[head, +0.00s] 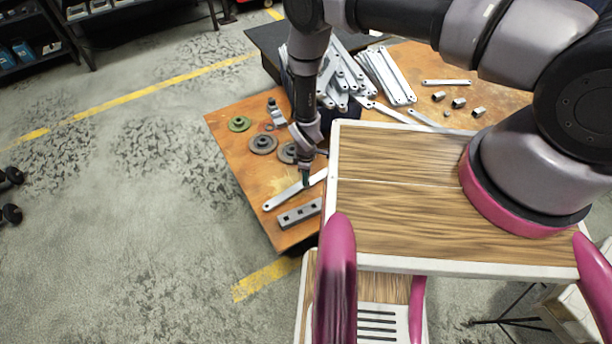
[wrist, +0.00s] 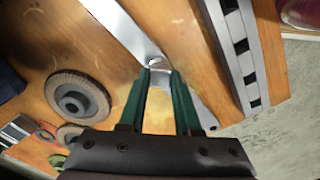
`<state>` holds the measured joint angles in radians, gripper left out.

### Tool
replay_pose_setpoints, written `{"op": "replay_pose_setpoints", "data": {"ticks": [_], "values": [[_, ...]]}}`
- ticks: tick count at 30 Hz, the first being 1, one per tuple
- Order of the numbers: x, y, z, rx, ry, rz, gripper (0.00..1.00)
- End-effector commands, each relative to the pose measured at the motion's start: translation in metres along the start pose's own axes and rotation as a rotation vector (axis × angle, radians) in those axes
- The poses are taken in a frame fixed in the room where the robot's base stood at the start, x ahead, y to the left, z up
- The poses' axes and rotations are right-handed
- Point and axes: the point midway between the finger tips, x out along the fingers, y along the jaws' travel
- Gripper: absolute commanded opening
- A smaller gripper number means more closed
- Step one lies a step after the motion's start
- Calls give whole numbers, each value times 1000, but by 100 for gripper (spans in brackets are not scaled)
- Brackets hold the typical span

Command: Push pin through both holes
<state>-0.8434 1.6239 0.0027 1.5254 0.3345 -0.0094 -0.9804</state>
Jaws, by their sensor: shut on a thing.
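My gripper (wrist: 159,70) points down over a flat galvanized bar (wrist: 120,22) on the orange table. In the wrist view its green fingers are closed around a small shiny piece (wrist: 155,62), which looks like the pin. The fingertips mostly hide it, and I cannot tell whether it is in a hole. In the head view my gripper (head: 306,182) is over the bar (head: 283,198), partway along it. The bar's near end has a hole (head: 268,206). The second hole's position under the pin is not clear.
A grey block with square openings (head: 299,214) lies beside the bar, near the table edge. Grey discs (head: 263,144) and a green one (head: 239,124) lie behind. A pile of galvanized bars (head: 345,75) is farther back. A wooden-topped surface (head: 400,215) stands close on the right.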

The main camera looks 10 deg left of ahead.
Motion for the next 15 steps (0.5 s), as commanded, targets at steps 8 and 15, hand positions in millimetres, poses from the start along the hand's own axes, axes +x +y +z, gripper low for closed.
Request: {"op": "replay_pose_setpoints", "data": {"ticks": [8, 15], "values": [[0, 0, 0, 0, 0, 0, 39], [0, 0, 0, 0, 0, 0, 67]]}}
